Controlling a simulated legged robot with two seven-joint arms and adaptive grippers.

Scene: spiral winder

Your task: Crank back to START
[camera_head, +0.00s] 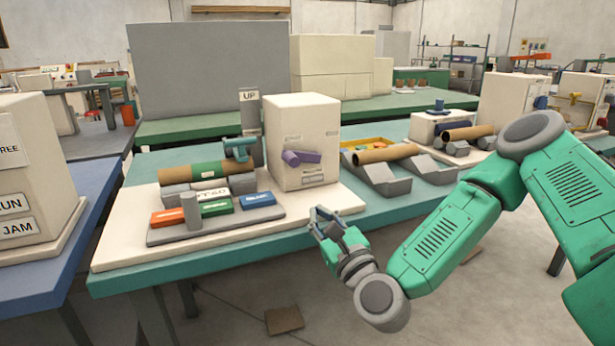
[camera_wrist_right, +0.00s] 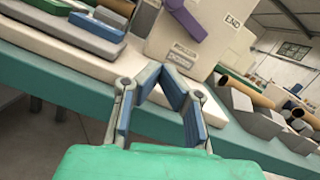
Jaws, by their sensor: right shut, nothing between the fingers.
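The purple crank (camera_head: 302,158) is on the front face of the cream winder box (camera_head: 312,118). It lies roughly sideways, below a small label (camera_head: 293,138) that is too small to read surely. The crank also shows in the right wrist view (camera_wrist_right: 186,18), cut by the top edge, with an END label (camera_wrist_right: 232,22) to its right. My right gripper (camera_head: 318,214) is shut and empty. It is in front of the box, lower than the crank and apart from it, over the bench's front edge. My left gripper is not in view.
Left of the box, a tray (camera_head: 160,238) holds orange, green and blue blocks and a grey post. A cardboard tube with a green band (camera_head: 195,172) rests behind it. Right of the box, another tube (camera_head: 385,153) lies on grey cradles.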

